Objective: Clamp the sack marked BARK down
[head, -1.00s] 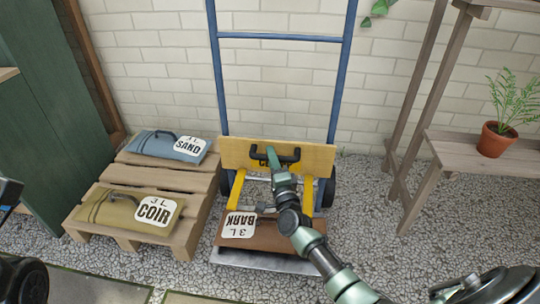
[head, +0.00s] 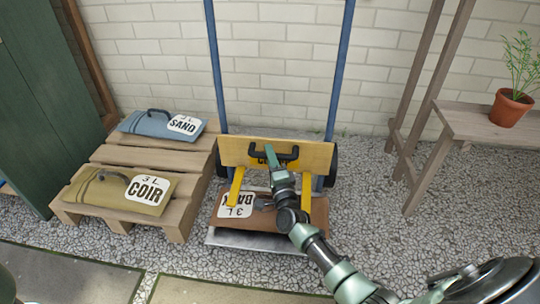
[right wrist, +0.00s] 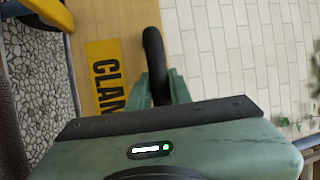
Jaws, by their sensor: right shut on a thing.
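The BARK sack (head: 262,222) is brown with a white label and lies on the metal toe plate (head: 250,242) of a blue hand truck (head: 338,90). A wooden clamp board (head: 232,152) with yellow arms (head: 236,187) stands over the sack's rear. The arms reach down over the sack; I cannot tell whether they press on it. My right gripper (head: 270,158) is shut on the board's black handle (head: 292,153). The right wrist view shows the handle (right wrist: 153,50) between the fingers (right wrist: 165,88). My arm hides part of the sack. My left gripper is out of view.
A wooden pallet (head: 150,160) at left bears the blue SAND sack (head: 150,125) and the olive COIR sack (head: 105,190). A wooden bench (head: 465,120) with a potted plant (head: 510,108) stands at right. A brick wall is behind. Gravel is clear right of the truck.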

